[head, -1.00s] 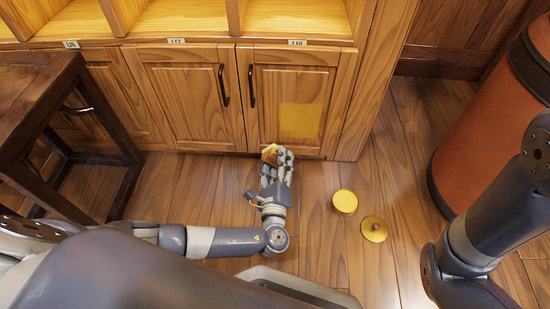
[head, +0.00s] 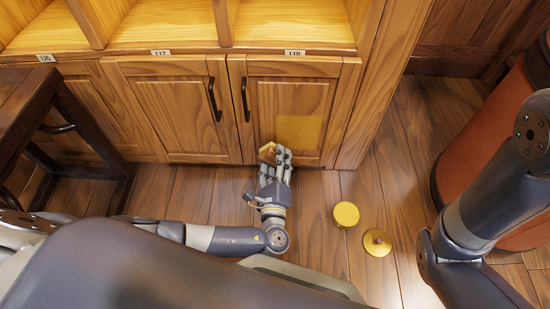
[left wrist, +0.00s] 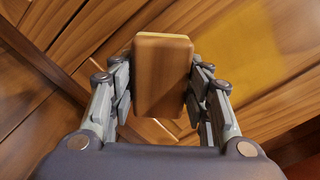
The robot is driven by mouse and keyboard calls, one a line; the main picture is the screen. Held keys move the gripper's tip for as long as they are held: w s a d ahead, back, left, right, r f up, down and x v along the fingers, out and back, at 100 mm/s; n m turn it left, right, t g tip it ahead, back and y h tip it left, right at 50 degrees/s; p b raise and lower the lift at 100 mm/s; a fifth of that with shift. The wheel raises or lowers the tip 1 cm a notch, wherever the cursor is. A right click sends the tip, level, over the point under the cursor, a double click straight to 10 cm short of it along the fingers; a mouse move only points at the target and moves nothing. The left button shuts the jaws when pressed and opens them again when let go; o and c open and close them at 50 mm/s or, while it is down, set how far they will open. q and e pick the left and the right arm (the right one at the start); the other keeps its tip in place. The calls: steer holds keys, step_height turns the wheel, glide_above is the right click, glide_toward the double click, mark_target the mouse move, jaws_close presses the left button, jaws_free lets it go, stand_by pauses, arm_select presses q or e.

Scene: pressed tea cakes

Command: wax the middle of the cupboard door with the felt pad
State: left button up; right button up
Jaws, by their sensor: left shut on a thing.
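The cupboard door (head: 264,108) under the label U8 is shut. A yellow patch (head: 299,132) lies on the lower right part of its panel. My left gripper (head: 272,160) is low in front of this door, below and left of the patch. It is shut on the felt pad (left wrist: 163,75), a wooden block with a thin pale yellow layer at its far face in the left wrist view. In the head view the fingers partly hide the pad. I cannot tell whether it touches the door. My right gripper is out of view.
A round yellow tin (head: 346,214) and a yellow lid with a knob (head: 377,243) are on the floor at right. A dark wooden stool (head: 70,150) stands at left. An orange-brown drum (head: 480,150) stands at far right.

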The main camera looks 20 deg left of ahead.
mark_target(289, 146)
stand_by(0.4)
arm_select(q)
steer(key=shift+x, duration=0.95)
steer(key=shift+w+d+b, duration=0.2)
steer(key=shift+d+b, duration=0.15)
steer(key=shift+d, duration=0.65)
steer(key=shift+w+d+b, duration=0.25)
steer(key=shift+d+b, duration=0.05)
steer(key=shift+d, duration=0.65)
steer(key=shift+w, duration=0.1)
steer(key=shift+a, duration=0.1)
steer(key=shift+s+a+r+p, duration=0.1)
steer(key=shift+s+a+p, duration=0.15)
steer(key=shift+a+p, duration=0.45)
steer(key=shift+s+a, duration=0.25)
steer(key=shift+a, duration=0.95)
